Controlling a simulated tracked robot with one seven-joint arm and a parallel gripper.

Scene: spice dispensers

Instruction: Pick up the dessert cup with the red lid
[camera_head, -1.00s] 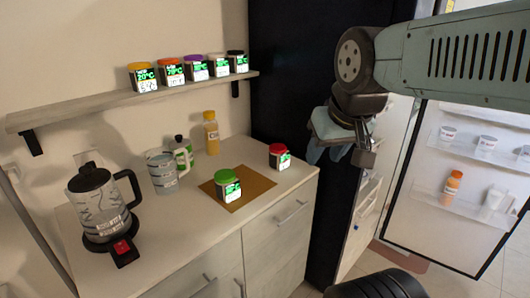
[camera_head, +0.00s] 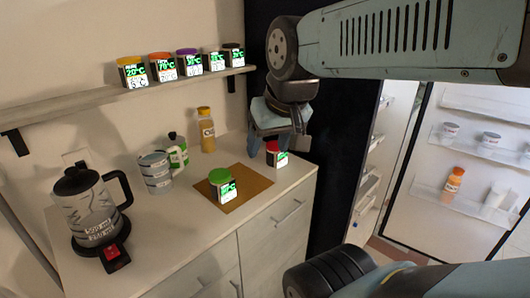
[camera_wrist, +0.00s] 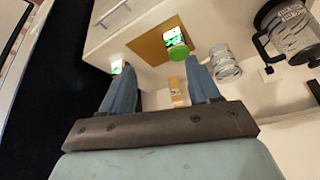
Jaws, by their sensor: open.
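The dessert cup with the red lid (camera_head: 276,154) stands upright on the counter near its right end, beside the fridge. In the wrist view the cup (camera_wrist: 117,67) shows just beyond the tip of the left finger, with its lid mostly hidden. My gripper (camera_head: 275,140) is open and empty, above and close to the cup in the head view, partly in front of it. In the wrist view the two blue fingers of my gripper (camera_wrist: 162,88) are wide apart, and the cup lies towards the left finger rather than midway. I cannot tell whether a finger touches it.
A green-lidded cup (camera_head: 222,186) stands on a brown mat (camera_head: 257,184) left of the red-lidded one. A juice bottle (camera_head: 207,131), a measuring jug (camera_head: 155,173) and a kettle (camera_head: 92,208) stand further left. A wall shelf (camera_head: 75,106) holds several lidded cups. The dark fridge side (camera_head: 335,135) is close right.

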